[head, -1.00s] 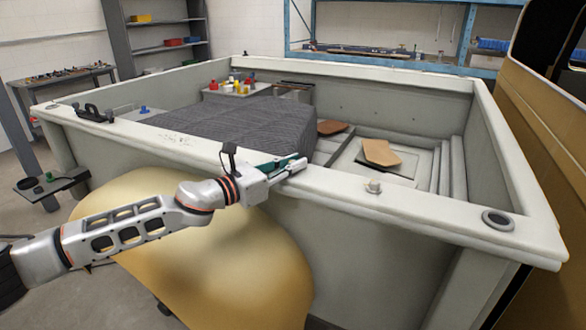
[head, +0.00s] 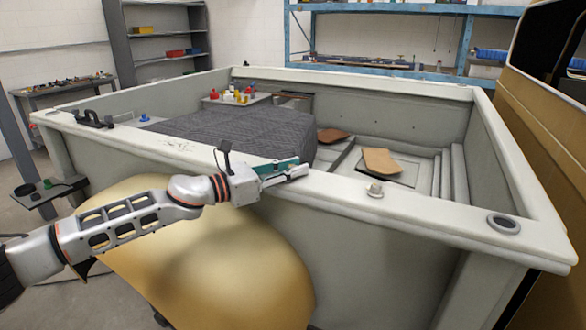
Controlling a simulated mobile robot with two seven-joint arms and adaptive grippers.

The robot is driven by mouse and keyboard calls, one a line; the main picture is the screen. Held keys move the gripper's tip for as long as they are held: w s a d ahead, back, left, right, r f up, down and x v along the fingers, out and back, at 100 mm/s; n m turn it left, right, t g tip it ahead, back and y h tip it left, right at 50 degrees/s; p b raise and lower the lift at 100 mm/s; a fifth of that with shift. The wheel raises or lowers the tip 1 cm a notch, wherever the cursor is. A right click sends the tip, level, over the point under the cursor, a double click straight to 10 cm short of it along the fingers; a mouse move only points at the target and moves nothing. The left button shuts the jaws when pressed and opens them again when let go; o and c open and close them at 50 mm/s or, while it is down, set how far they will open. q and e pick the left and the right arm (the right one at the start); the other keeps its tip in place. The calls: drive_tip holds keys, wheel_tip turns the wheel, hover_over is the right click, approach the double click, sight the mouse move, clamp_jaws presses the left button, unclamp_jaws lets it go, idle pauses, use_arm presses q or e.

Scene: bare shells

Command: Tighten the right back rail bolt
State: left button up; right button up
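A small pale bolt (head: 375,189) stands on the near rail (head: 430,211) of the large grey open shell, right of the picture's middle. My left gripper (head: 302,170) is over the same rail, left of the bolt and apart from it, with its fingers pointing right. A teal strip (head: 281,166) shows along the gripper; I cannot tell whether it is a finger part or something held. The gap between the fingers is too small to judge. My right gripper is out of view.
A dark grey ring (head: 504,223) lies on the rail near the right corner. Inside the shell are a dark ribbed cover (head: 240,135), a brown panel (head: 381,161) and small coloured items (head: 235,97). A tan wall (head: 540,130) stands at the right. The rail between gripper and bolt is clear.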

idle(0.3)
use_arm(q)
drive_tip(key=v, duration=1.2)
drive_tip(key=shift+s+d+f, duration=0.1)
